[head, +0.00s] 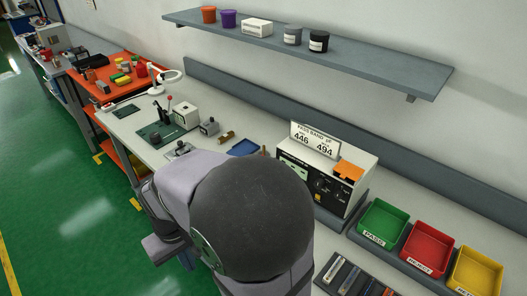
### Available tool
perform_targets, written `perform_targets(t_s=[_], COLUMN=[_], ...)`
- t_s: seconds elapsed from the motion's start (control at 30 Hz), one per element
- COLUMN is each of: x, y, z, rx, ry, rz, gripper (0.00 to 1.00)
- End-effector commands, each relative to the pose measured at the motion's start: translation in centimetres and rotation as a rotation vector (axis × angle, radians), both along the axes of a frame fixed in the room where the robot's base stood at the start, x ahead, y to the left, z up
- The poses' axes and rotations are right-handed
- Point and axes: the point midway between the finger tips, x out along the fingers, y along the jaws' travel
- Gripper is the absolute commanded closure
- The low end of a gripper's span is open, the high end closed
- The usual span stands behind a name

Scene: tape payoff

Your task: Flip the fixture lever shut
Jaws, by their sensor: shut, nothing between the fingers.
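A small fixture with a red-knobbed lever (169,98) stands on a dark green mat (149,131) on the long bench, left of the middle in the head view. The lever points roughly upright, and its knob is the highest part. The fixture's details are too small to make out. My arm fills the lower middle of the view, to the right of and nearer than the fixture. My gripper cannot be made out; my own arm links hide that area.
A pale box (186,114) stands close right of the lever, with a small grey block (209,127) beside it. A tester with a sign (315,139) stands farther right. Green (383,222), red (428,247) and yellow (476,271) bins line the right. A shelf (380,68) hangs above.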

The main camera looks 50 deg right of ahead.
Motion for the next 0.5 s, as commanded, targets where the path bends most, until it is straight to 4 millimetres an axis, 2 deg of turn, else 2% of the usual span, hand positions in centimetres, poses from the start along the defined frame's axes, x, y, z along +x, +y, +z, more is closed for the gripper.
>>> perform_targets(t_s=[0.03, 0.2, 0.37, 0.5], x=[1.5, 6.5, 10.7, 13.5], y=[-0.9, -4.9, -9.6, -14.2], z=[0.4, 2.0, 3.4, 4.6], rx=[-0.006, -0.034, -0.064, -0.092], ry=[-0.009, -0.04, -0.07, -0.097], rz=[-0.041, -0.198, -0.356, -0.497], gripper=[1.0, 1.0, 1.0, 1.0])
